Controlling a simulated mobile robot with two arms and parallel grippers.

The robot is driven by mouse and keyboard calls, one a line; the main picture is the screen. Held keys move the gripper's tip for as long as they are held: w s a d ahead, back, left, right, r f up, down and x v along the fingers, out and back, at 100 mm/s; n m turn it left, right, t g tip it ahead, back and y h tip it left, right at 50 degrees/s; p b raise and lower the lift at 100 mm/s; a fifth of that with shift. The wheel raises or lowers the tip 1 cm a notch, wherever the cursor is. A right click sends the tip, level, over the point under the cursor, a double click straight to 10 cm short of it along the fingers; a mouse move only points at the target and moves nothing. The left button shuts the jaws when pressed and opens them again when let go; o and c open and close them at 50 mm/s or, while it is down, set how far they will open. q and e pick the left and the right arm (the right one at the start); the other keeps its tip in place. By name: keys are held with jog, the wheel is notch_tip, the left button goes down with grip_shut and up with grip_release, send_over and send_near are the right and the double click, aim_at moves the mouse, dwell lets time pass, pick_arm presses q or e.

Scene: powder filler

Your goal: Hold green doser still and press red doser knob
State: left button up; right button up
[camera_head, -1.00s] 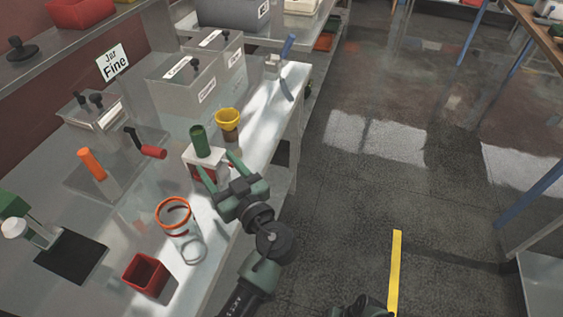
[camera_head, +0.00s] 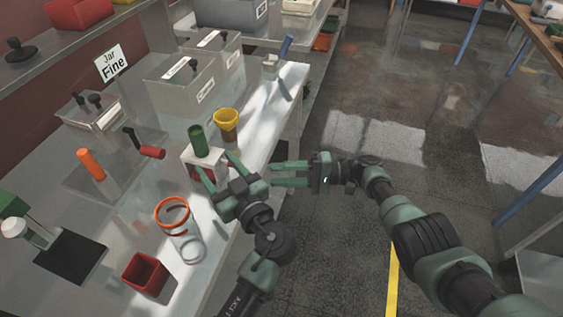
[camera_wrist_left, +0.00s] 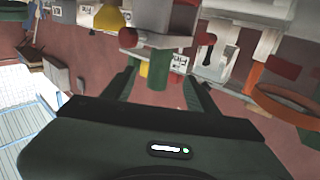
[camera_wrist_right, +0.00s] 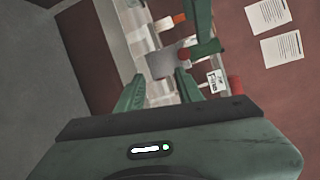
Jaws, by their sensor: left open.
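The green doser (camera_head: 200,141) stands upright on a white stand (camera_head: 189,160) near the bench's front edge. A red part (camera_head: 204,172) shows low in the stand's opening; I cannot tell whether it is the knob. In the left wrist view the green cylinder (camera_wrist_left: 157,73) shows between the fingers and beyond them, with a red round piece (camera_wrist_left: 128,38) beside the stand. My left gripper (camera_head: 216,164) is open, close in front of the stand. My right gripper (camera_head: 274,174) is open and empty, off the bench edge to the right, pointing left.
An orange-rimmed clear jar (camera_head: 174,211), a red square cup (camera_head: 145,273), an orange-handled tool (camera_head: 91,164) and a red-ended black lever (camera_head: 153,152) are nearby. Grey bins (camera_head: 185,85) stand behind.

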aim_at(203, 148)
pick_arm(q)
jog(key=x, duration=0.8)
pick_arm(e)
jog(key=r, duration=0.3)
jog(key=shift+w+r+n+y, duration=0.3)
jog(key=shift+w+n, duration=0.05)
jog(key=shift+n, duration=0.05)
pick_arm(q)
grip_shut()
pick_arm(e)
grip_shut()
dwell(1.0)
